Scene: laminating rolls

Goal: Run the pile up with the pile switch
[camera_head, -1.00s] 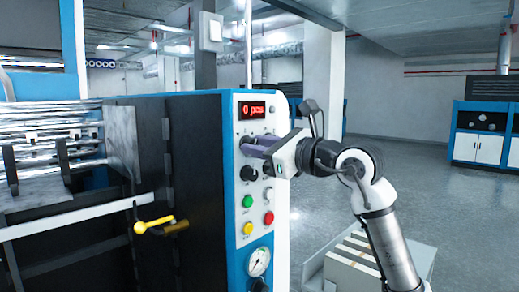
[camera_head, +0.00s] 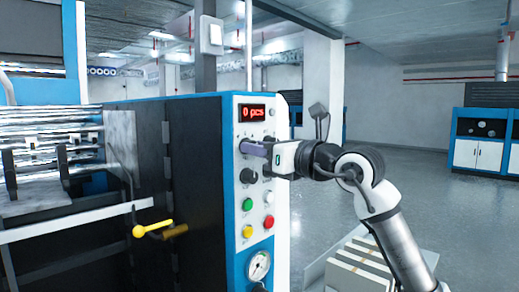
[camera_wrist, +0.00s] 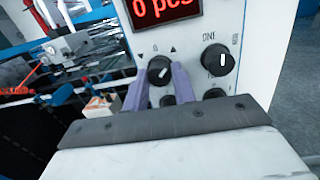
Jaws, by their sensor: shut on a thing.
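A black rotary knob (camera_wrist: 160,70), which looks like the pile switch, sits on the white panel below the red display, with small arrow marks above it. Its white pointer leans to the upper right in the wrist view. My gripper (camera_wrist: 159,75) has its two purple fingers on either side of this knob, shut on it. I cannot tell a pile of sheets in either view.
A second knob (camera_wrist: 217,60) marked ONE sits close to the right. Below are another black knob (camera_head: 248,176), green (camera_head: 247,204), white, red and yellow buttons, and a gauge (camera_head: 259,265). A yellow-handled lever (camera_head: 152,228) juts out at the left. A tray with pale blocks (camera_head: 355,258) stands beneath my arm.

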